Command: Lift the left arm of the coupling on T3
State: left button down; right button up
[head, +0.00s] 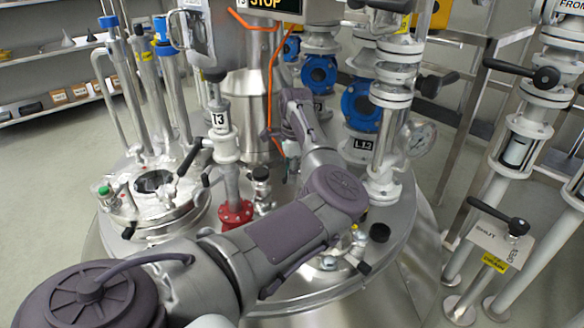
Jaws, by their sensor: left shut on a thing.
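The coupling (223,148) on T3 is a pale fitting under the white T3 label (219,121), above a pipe with a red flange. A dark lever (190,157) angles down on its left side. The grip itself is too small to make out. My right gripper is out of view.
The red flange (236,213) stands on the vessel lid close to my left arm. An orange cable (271,75) hangs near my wrist. A round hatch (153,183) lies left.

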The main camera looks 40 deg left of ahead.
pick_arm(q)
jog(key=shift+r+g+y, duration=0.25)
jog(key=shift+g+y, duration=0.25)
jog(key=shift+g, duration=0.2)
jog(key=c, duration=1)
grip_release()
jog(key=shift+c, duration=0.2)
jog(key=v, duration=1.2)
